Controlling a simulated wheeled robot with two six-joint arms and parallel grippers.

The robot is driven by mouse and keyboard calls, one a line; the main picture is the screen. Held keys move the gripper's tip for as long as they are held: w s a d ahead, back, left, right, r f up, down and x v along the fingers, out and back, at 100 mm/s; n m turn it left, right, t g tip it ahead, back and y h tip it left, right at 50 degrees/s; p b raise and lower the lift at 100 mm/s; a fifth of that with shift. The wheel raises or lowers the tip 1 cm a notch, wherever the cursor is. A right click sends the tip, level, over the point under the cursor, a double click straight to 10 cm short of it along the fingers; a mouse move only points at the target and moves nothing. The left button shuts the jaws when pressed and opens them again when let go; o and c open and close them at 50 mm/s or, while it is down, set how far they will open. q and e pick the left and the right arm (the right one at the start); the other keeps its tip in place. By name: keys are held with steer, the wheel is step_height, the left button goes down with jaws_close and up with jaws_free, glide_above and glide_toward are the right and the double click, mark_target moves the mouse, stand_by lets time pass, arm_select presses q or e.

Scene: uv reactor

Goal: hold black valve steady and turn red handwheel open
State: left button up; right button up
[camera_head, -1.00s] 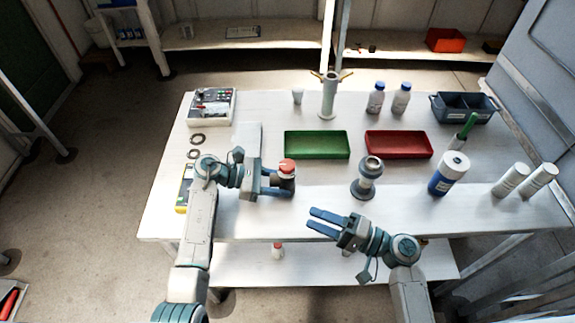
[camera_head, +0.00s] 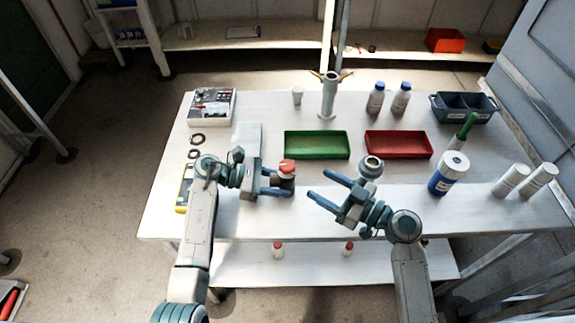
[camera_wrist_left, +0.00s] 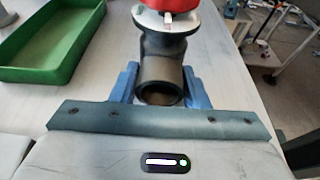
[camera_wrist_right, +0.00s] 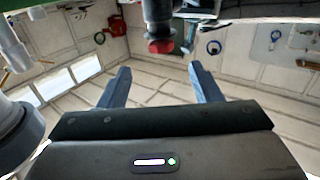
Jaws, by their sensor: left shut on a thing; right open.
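The black valve (camera_head: 287,184) stands on the white table with the red handwheel (camera_head: 287,166) on top. My left gripper (camera_head: 291,187) is shut on the valve's black body, below the handwheel. In the left wrist view, the valve body (camera_wrist_left: 165,58) sits between the two blue fingers, its open port facing the camera. The handwheel (camera_wrist_left: 172,4) is cut off at the top. My right gripper (camera_head: 319,183) is open and empty, just right of the valve. In the right wrist view, the handwheel (camera_wrist_right: 161,46) appears upside down beyond the open fingers (camera_wrist_right: 159,70).
A grey flanged fitting (camera_head: 371,165) stands close behind my right gripper, partly hidden by it. A green tray (camera_head: 317,156) and a red tray (camera_head: 398,155) lie behind. A blue-and-white bottle (camera_head: 448,174) stands to the right. The table's front edge is near both arms.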

mark_target(294, 170)
steer(key=x, duration=1.1)
